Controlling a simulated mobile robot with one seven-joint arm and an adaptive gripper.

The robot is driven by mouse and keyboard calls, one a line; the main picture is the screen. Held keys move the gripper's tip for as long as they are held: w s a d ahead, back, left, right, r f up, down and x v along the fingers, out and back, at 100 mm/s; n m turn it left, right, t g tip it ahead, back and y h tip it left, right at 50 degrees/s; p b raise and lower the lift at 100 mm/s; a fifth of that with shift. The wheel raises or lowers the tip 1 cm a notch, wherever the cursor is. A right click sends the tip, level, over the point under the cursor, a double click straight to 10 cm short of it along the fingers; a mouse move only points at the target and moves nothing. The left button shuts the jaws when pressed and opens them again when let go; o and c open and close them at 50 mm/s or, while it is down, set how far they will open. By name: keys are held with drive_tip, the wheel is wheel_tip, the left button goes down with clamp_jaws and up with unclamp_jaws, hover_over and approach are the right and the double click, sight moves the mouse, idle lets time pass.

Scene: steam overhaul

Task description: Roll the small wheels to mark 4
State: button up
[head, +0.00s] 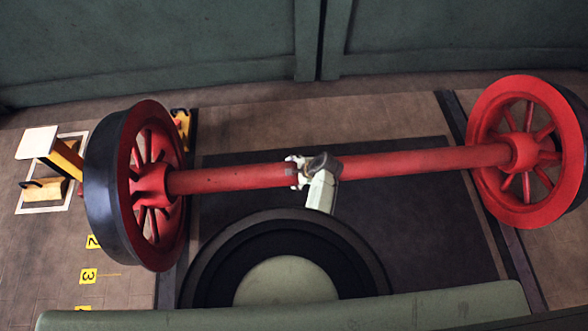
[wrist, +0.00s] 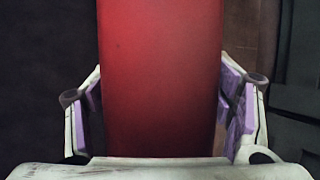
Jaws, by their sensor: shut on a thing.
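The small wheels are a red wheelset with a left spoked wheel (head: 150,186), a right spoked wheel (head: 520,150) and a red axle (head: 420,163) between them. The wheels have dark rims and stand on two dark rails. My gripper (head: 300,172) is at the axle, left of its middle. In the wrist view the axle (wrist: 160,80) fills the space between my gripper's purple-padded fingers (wrist: 165,110), one on each side. Yellow floor marks run down the left side: one reads 2 (head: 93,241), one reads 3 (head: 88,275), and another (head: 82,308) is cut off by my body.
A yellow stand with a pale top (head: 38,141) and a yellow block (head: 44,190) are left of the left wheel. A yellow piece (head: 182,125) shows behind that wheel. A dark mat (head: 420,220) lies between the rails (head: 500,240). A green wall (head: 170,50) closes the back.

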drive_tip(key=shift+s+a+f, duration=0.1)
drive_tip(key=shift+s+f, duration=0.05)
drive_tip(key=shift+s, duration=0.35)
drive_tip(key=shift+s+p, duration=1.85)
drive_tip(key=shift+s, duration=0.85)
drive_tip(key=shift+s+p, duration=0.55)
drive_tip(key=shift+s, duration=0.45)
drive_tip(key=s+p, duration=0.1)
drive_tip(key=s, duration=0.2)
drive_tip(key=shift+s+d+p, duration=0.2)
drive_tip(key=shift+s+p, duration=0.05)
drive_tip(key=shift+p, duration=0.1)
drive_tip(key=shift+s, duration=0.2)
drive_tip(key=shift+s+p, duration=0.3)
drive_tip(key=shift+s, duration=0.05)
drive_tip(key=shift+s+p, duration=0.3)
drive_tip(key=shift+s, duration=0.35)
